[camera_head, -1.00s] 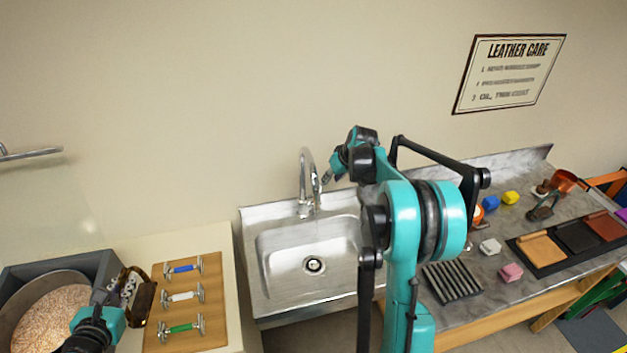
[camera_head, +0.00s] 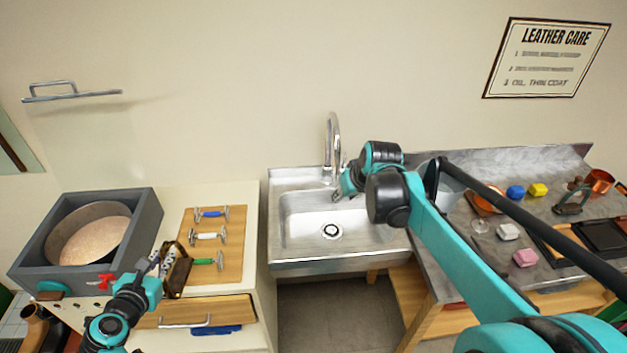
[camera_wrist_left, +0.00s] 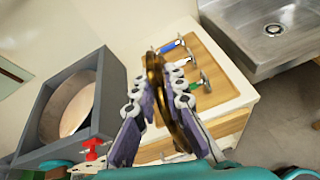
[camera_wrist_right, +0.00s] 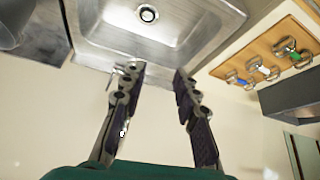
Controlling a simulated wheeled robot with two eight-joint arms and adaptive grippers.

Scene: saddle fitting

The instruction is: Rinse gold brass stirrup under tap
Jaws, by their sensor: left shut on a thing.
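The gold brass stirrup (camera_head: 177,271) is in my left gripper (camera_head: 160,264), over the counter left of the sink. In the left wrist view the stirrup (camera_wrist_left: 155,72) stands between the two fingers, which close on it. The chrome tap (camera_head: 332,140) rises at the back of the steel sink (camera_head: 290,232). No water stream shows. My right gripper (camera_head: 338,192) is over the back of the sink, just below and right of the tap. In the right wrist view its fingers (camera_wrist_right: 158,76) are apart with nothing clearly between them. A small chrome part shows beside one fingertip.
A grey box (camera_head: 150,215) with a round tub stands at the left. A wooden board (camera_head: 236,247) with several coloured-handled pieces lies beside the stirrup. The marble counter (camera_head: 465,255) at right carries blocks and cups. The basin is empty around its drain.

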